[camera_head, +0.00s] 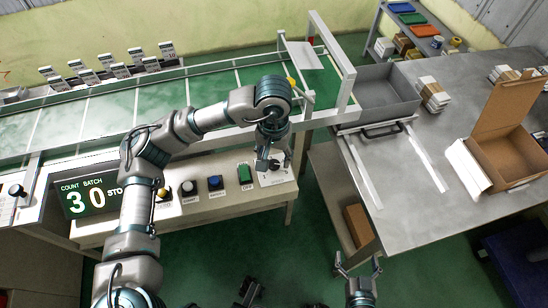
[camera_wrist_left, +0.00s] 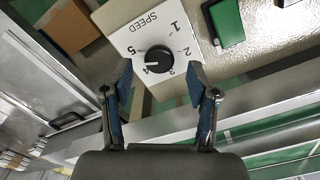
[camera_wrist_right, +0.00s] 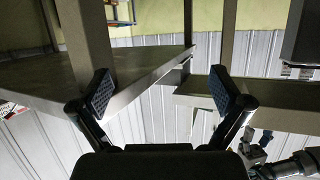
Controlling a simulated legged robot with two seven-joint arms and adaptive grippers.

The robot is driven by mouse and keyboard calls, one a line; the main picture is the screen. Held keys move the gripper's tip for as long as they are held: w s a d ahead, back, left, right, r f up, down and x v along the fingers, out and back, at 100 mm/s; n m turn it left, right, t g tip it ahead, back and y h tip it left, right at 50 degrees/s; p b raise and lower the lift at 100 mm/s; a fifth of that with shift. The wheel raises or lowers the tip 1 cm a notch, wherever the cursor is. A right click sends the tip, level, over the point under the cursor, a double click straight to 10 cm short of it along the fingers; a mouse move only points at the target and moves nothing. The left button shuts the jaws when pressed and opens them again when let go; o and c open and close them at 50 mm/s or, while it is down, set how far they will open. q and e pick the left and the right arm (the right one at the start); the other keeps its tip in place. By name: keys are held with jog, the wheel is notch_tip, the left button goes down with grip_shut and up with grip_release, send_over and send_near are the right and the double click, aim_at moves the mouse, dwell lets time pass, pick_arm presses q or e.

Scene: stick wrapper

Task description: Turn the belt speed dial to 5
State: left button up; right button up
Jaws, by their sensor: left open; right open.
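The belt speed dial (camera_wrist_left: 158,59) is a round black knob on a white plate (camera_wrist_left: 135,38) marked SPEED, with numbers 1 to 5 around it. Its white pointer mark appears to be toward the 4. My left gripper (camera_wrist_left: 160,82) is open, with its fingertips on either side of the dial's near edge; I cannot tell whether they touch it. In the head view the left gripper (camera_head: 268,162) is over the right end of the control panel and partly hides the dial. My right gripper (camera_head: 358,268) is open and empty, low at the bottom right; it also shows in its wrist view (camera_wrist_right: 160,92).
A counter display (camera_head: 90,199) is further left. The conveyor (camera_head: 105,112) runs behind. A steel table (camera_head: 410,205) with an open carton (camera_head: 510,155) stands right.

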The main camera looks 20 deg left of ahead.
aim_at(274, 163)
pick_arm(q)
notch_tip(274, 163, up, 10)
dwell(0.3)
jog(key=shift+w, duration=0.1)
pick_arm(e)
jog(key=shift+f, duration=0.1)
jog(key=s+d+f+g+h+p, duration=0.1)
jog(key=s+f+g+p, duration=0.3)
jog(key=f, duration=0.6)
jog(key=s+d+f+g+h+p, duration=0.1)
jog(key=s+f+g+p, duration=0.15)
jog(key=f+p, duration=0.5)
pick_arm(q)
jog(key=a+r+n+h+p, duration=0.45)
jog(key=a+n, duration=0.25)
jog(key=n, duration=1.1)
jog(key=x, duration=1.7)
jog(key=shift+f, duration=0.35)
pick_arm(e)
jog(key=s+d+f+g, duration=0.2)
jog(key=s+f+g, duration=0.1)
jog(key=s+f, duration=0.4)
jog(key=s+d+f+g+h, duration=0.1)
jog(key=s+d+f+g, duration=0.2)
jog(key=s+f, duration=0.4)
jog(key=s, duration=0.5)
jog(key=shift+s+d, duration=0.2)
jog(key=shift+s, duration=0.05)
